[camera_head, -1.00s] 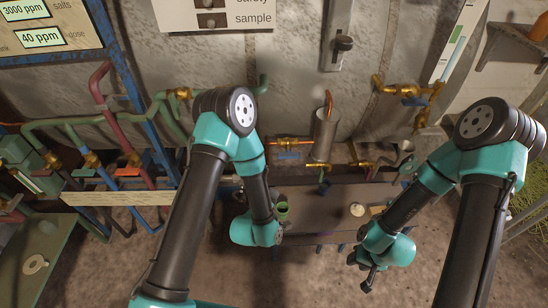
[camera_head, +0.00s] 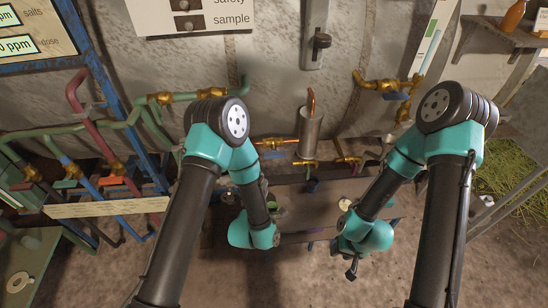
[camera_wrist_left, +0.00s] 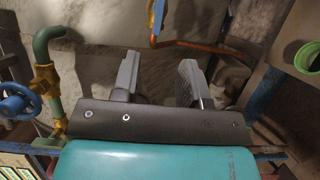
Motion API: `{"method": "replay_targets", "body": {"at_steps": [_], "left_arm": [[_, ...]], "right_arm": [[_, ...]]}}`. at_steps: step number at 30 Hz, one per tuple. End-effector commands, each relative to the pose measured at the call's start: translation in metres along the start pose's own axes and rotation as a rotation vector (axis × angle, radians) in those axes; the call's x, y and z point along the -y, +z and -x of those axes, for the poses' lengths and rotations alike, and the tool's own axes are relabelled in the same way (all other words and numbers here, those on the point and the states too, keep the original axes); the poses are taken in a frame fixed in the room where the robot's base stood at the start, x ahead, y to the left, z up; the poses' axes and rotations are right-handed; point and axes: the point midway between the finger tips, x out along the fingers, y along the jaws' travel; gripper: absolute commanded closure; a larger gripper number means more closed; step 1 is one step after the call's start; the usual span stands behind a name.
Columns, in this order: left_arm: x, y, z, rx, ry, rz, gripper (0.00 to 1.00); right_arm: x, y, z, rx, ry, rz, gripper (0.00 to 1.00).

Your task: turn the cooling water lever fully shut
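Several small coloured levers show, and I cannot tell for sure which is the cooling water lever. One blue lever (camera_head: 271,155) sits under the copper pipe left of the metal cylinder. Another blue lever (camera_head: 397,96) hangs under brass fittings at right. In the left wrist view a blue lever (camera_wrist_left: 158,14) stands on a brass valve above a copper pipe, beyond my fingers. My left gripper (camera_wrist_left: 160,78) is open and empty, its fingers apart and touching nothing visible. Its fingers are hidden in the head view. My right gripper (camera_head: 351,271) hangs low at right, too small to read.
A metal cylinder (camera_head: 310,132) stands behind a low bench (camera_head: 310,205). A green cup (camera_wrist_left: 308,58) is at the wrist view's right, and a blue handwheel (camera_wrist_left: 18,101) on a green pipe (camera_wrist_left: 50,70) at its left. Pipes and an orange lever (camera_head: 120,181) crowd the left side.

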Motion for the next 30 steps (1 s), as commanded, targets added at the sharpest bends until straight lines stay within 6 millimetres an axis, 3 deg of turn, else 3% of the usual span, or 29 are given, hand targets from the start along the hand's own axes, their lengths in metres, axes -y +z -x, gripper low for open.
{"method": "replay_targets", "body": {"at_steps": [21,30], "left_arm": [[-0.001,0.0,-0.121,-0.001,0.003,0.0,0.6],[0.0,0.0,-0.152,0.0,0.001,0.0,0.6]], "right_arm": [[0.0,0.0,0.0,0.0,0.0,0.0,0.6],[0.0,0.0,0.0,0.0,0.0,0.0,0.6]]}}
